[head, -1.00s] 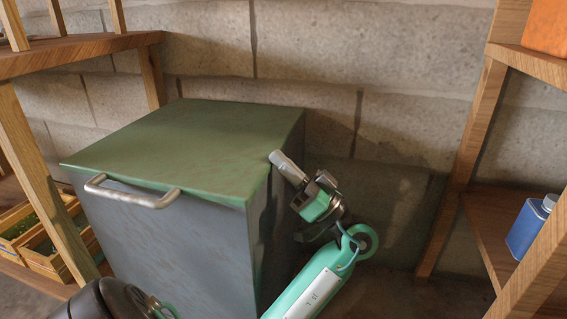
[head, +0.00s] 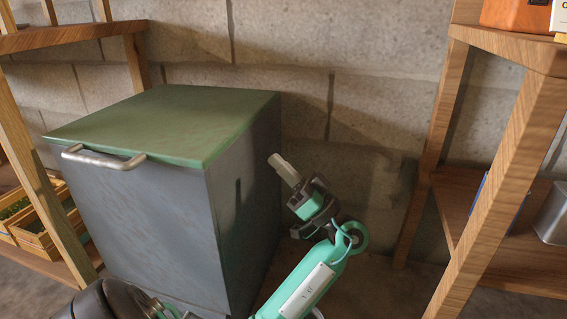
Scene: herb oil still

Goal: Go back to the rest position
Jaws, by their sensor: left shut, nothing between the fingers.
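My left gripper (head: 281,166) shows near the middle of the head view, at the end of my teal and dark forearm. Its pale fingers are shut with nothing between them and point up and to the left. It is in front of the block wall, just right of the grey chest (head: 140,215) with the green lid (head: 170,122). My right gripper is not in view.
The chest has a metal handle (head: 103,161) on its front. A wooden shelf (head: 70,38) with yellow crates (head: 38,240) below stands at left. Another wooden shelf (head: 505,170) stands at right, holding an orange item (head: 515,14) and a grey container (head: 553,215).

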